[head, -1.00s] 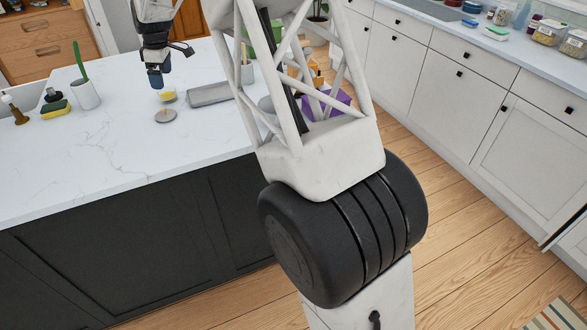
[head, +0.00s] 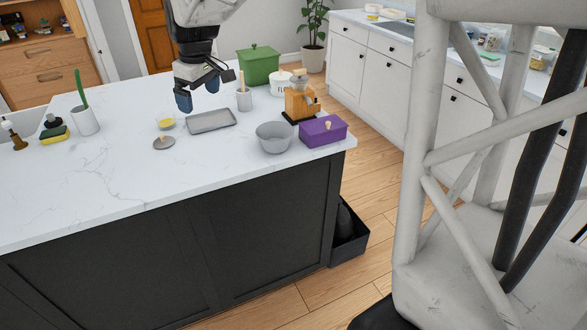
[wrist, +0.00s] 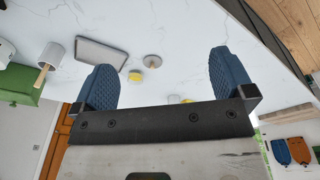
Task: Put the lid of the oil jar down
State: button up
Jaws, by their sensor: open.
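The lid (head: 164,143), a small grey disc with a knob, lies flat on the white marble counter. The small round jar with yellow contents (head: 166,123) stands just behind it, apart from it and uncovered. My gripper (head: 198,93) is open and empty, raised above the counter near the grey tray and to the right of the jar and lid. In the wrist view the lid (wrist: 153,61) and the jar (wrist: 135,77) show between the blue fingers (wrist: 165,72), some way off and touching neither.
A grey tray (head: 211,122) lies right of the jar. A utensil pot (head: 244,100), grey bowl (head: 273,138), purple box (head: 323,132), wooden grinder (head: 301,101) and green bin (head: 259,66) stand farther right. A sponge (head: 54,134) and white cup (head: 86,121) are at left. The counter's front is clear.

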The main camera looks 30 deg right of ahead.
jog(key=s+d+f+m, duration=0.2)
jog(key=s, duration=1)
jog(key=s+d+f+m, duration=0.2)
jog(key=s+d+m, duration=0.1)
jog(key=s, duration=0.9)
jog(key=s+d+f+m+t, duration=0.1)
jog(key=s+d+f+m, duration=0.1)
jog(key=s, duration=1.1)
jog(key=shift+d+m+h, duration=0.35)
jog(key=shift+m+h, duration=0.05)
jog(key=shift+m, duration=0.3)
